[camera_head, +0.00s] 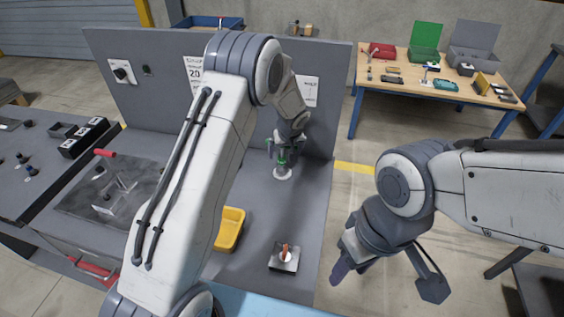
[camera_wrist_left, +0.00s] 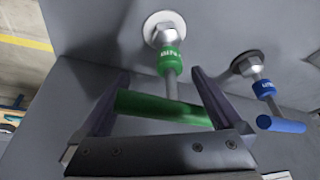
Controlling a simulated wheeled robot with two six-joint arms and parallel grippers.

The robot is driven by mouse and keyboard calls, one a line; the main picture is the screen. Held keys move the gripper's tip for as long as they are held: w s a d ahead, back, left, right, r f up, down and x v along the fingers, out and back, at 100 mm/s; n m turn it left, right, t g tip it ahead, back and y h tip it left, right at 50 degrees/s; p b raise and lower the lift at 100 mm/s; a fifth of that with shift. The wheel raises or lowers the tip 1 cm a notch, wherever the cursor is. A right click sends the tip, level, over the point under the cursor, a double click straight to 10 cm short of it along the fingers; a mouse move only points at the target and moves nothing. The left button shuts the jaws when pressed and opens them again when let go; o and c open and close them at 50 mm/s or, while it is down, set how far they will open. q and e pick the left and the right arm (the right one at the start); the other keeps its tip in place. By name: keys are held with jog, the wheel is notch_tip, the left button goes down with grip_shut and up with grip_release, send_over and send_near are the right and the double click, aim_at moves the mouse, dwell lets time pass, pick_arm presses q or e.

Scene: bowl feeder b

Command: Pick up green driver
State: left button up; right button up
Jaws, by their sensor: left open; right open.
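The green driver (camera_wrist_left: 165,108) has a green T-handle, a green collar and a metal shaft, and its end meets a round white base. In the left wrist view its handle lies across the space between the fingers of my left gripper (camera_wrist_left: 161,74), which is open. In the head view the green driver (camera_head: 282,158) stands on the grey bench, partly covered by my left gripper (camera_head: 281,147). My right gripper (camera_head: 342,270) is open and empty, right of the bench and pointing down.
A blue driver (camera_wrist_left: 267,90) on its own white base stands beside the green one. A yellow bin (camera_head: 230,229) and a small block with an orange-topped piece (camera_head: 284,257) lie on the bench. A grey panel (camera_head: 140,100) rises behind. A wooden table (camera_head: 440,86) stands back right.

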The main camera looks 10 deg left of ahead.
pick_arm(q)
jog(key=shift+w+a+f, duration=0.1)
jog(key=shift+w+f, duration=0.1)
jog(key=shift+f, duration=0.35)
grip_shut()
dwell(1.0)
